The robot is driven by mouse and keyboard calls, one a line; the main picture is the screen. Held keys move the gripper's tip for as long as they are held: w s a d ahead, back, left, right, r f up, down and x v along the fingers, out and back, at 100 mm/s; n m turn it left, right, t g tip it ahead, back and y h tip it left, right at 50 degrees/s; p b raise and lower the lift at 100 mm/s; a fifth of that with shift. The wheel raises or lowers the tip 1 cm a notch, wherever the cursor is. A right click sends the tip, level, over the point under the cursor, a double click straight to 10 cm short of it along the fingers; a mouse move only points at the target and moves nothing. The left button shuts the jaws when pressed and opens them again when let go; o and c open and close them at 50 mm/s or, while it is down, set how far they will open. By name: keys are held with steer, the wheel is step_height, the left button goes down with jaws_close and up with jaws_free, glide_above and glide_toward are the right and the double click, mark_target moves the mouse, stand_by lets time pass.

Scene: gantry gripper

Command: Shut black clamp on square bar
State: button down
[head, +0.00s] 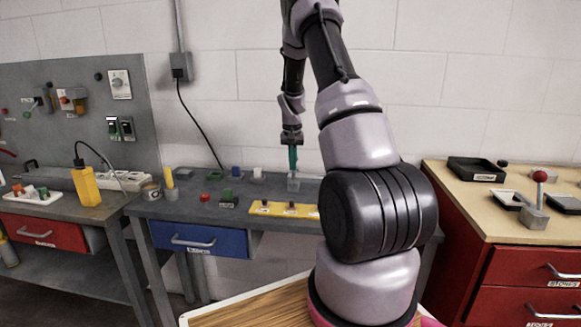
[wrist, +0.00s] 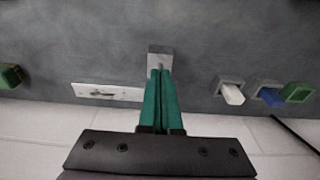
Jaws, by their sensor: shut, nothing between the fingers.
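My gripper (head: 293,168) has teal fingers and points down over the grey bench at the back. In the wrist view its fingers (wrist: 160,72) lie together with no gap, and nothing shows between them. The tips are at a small grey block (wrist: 160,50), which also shows under them in the head view (head: 293,185). I cannot tell whether they touch it. I cannot make out for certain a black clamp or a square bar. My arm covers the right part of the bench in the head view.
A yellow plate (head: 283,210) with small dark pieces lies at the bench's front. White (wrist: 233,94), blue (wrist: 272,97) and green (wrist: 297,92) blocks stand near the wall. A white plate (wrist: 105,92) lies beside the grey block. A red-drawer cabinet (head: 500,235) stands right.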

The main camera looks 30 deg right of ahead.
steer(key=shift+w+d, duration=0.1)
steer(key=shift+w, duration=0.1)
step_height(320, 180, up, 9)
steer(key=s+a, duration=0.1)
steer(key=s, duration=0.1)
stand_by(0.4)
steer(key=shift+a, duration=0.15)
stand_by(0.6)
